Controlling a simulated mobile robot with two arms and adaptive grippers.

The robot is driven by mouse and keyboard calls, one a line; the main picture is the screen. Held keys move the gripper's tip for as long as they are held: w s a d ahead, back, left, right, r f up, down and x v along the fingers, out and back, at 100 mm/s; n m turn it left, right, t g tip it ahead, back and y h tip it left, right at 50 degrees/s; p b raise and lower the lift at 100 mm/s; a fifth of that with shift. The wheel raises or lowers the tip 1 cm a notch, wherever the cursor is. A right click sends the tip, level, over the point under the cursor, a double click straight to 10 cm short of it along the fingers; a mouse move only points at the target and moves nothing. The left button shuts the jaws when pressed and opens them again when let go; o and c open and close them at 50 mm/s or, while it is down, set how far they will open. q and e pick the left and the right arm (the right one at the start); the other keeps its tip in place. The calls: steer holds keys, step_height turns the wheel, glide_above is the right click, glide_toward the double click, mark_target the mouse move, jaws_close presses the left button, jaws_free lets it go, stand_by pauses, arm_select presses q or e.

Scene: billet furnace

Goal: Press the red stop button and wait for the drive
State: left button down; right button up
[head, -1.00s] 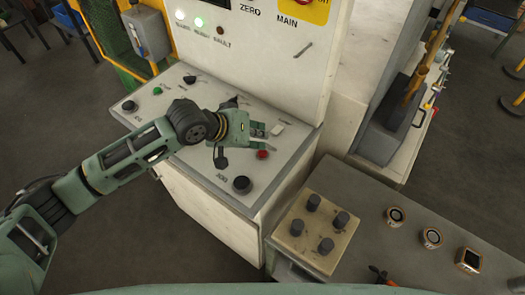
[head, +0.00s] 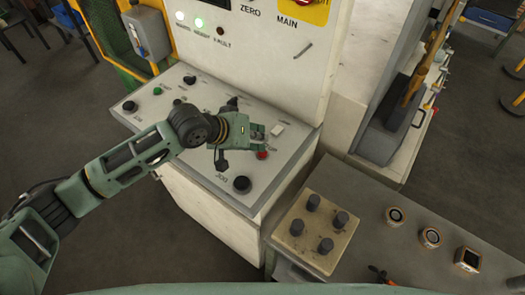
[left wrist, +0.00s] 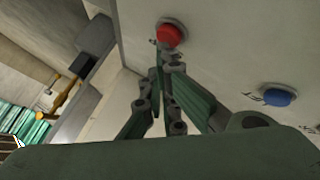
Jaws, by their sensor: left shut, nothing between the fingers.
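The red stop button (head: 262,155) sits on the sloped grey control panel (head: 215,175), just beyond my left fingertips. My left gripper (head: 259,138) is shut and empty, low over the panel and close beside the button. In the left wrist view the red button (left wrist: 170,35) shows round and uncovered in a grey collar, just past the closed fingertips (left wrist: 166,57). Whether the fingertips touch it I cannot tell; a small gap seems to show. My right gripper is in neither view.
A black knob (head: 242,184) and a green button (head: 157,91) are on the same panel. A blue button (left wrist: 278,97) shows in the wrist view. The upright cabinet (head: 270,60) rises behind. A bench (head: 370,235) with a beige knob plate (head: 297,237) stands at right.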

arm_select(q)
steer(key=shift+f, duration=0.5)
stand_by(0.4)
steer(key=shift+r, duration=0.1)
steer(key=shift+r+p, duration=0.8)
steer(key=shift+p, duration=0.25)
step_height(320, 180, up, 5)
steer(key=p, duration=0.5)
stand_by(0.7)
